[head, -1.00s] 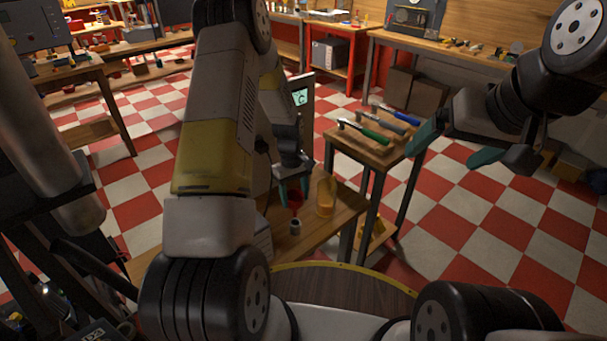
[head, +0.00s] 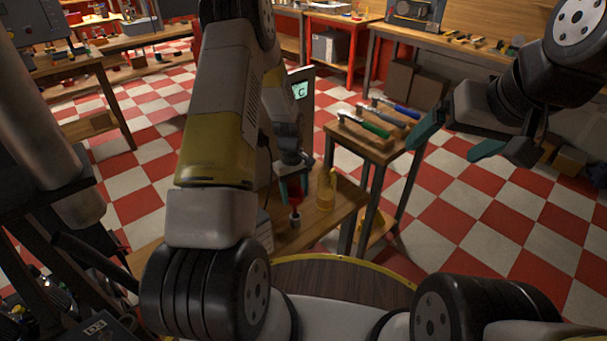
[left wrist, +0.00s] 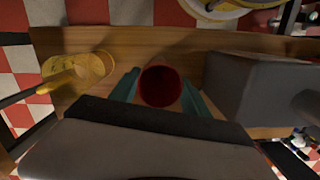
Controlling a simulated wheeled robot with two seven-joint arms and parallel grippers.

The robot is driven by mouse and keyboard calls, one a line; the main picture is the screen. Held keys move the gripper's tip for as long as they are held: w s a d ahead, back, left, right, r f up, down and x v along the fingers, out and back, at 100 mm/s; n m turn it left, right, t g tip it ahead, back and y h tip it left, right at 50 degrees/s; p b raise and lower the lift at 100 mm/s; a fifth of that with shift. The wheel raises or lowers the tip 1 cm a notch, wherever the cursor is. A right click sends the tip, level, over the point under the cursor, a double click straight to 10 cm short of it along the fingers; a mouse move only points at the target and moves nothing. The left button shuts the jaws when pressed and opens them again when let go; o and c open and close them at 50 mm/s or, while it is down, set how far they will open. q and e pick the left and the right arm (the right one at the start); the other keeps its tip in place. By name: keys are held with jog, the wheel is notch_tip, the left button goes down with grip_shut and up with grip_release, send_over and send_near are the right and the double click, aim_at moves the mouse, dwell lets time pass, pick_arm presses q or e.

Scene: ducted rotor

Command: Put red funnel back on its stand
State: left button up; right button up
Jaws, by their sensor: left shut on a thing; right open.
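The red funnel (head: 294,199) is between the teal fingers of my left gripper (head: 293,186), which is shut on it above a small wooden table (head: 340,206). In the left wrist view the funnel (left wrist: 160,86) shows from above as a dark red round opening between the fingertips (left wrist: 158,92). A short grey cylinder (head: 295,219), likely the stand, is directly below the funnel in the head view. I cannot tell whether they touch, and the funnel hides the cylinder in the wrist view. My right gripper (head: 457,140) is open and empty, off to the right.
A grey box (left wrist: 255,88) is on the funnel's other side. Hammers (head: 362,124) lie on a small side table. Checkered floor is open at right.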

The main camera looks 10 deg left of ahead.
pick_arm(q)
jog(key=shift+f, duration=0.15)
jog(key=shift+f, duration=2.75)
jog(key=o, duration=1.6)
jog(key=shift+c, duration=0.2)
jog(key=shift+r, duration=0.1)
jog(key=r, duration=0.7)
jog(key=shift+w+a+r, duration=0.2)
jog(key=shift+w+r, duration=0.05)
jog(key=shift+w, duration=0.05)
jog(key=shift+r, duration=0.1)
